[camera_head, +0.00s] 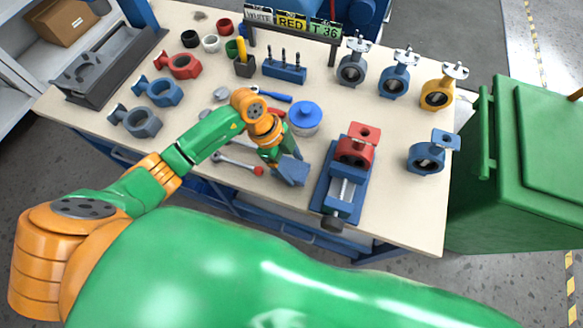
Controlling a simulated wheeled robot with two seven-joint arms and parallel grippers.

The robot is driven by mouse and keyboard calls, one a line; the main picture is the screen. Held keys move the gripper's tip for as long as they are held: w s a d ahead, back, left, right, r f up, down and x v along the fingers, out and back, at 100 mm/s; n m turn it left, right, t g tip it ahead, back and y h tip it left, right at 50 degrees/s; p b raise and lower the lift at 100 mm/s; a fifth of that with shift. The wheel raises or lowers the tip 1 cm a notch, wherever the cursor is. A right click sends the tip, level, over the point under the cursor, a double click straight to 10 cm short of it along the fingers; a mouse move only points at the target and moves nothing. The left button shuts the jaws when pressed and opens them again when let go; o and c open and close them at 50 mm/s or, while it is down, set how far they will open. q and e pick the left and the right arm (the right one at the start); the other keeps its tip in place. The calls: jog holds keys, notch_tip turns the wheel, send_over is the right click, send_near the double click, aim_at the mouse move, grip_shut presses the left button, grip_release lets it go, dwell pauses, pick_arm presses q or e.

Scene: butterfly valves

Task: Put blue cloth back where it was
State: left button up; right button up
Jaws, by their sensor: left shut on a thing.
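My left gripper (282,166) reaches in from the left and is shut on the blue cloth (294,173). The cloth hangs from the fingers near the front edge of the workbench (391,217). I cannot tell whether its lower edge touches the bench top. The fingertips are partly hidden by the cloth. My right gripper is not in view.
A blue vise (341,190) with a red valve body (356,145) stands right of the cloth. A round blue-lidded container (305,117) is behind it. A wrench (238,164) lies to the left. Several valves stand at the right. A green bin (525,150) is beside the bench.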

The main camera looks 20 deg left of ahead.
pick_arm(q)
notch_tip(320, 180, down, 2)
jog(key=o, duration=1.2)
jog(key=shift+s, duration=0.1)
jog(key=shift+o, duration=0.2)
jog(key=v, duration=1.2)
jog(key=shift+r, duration=0.1)
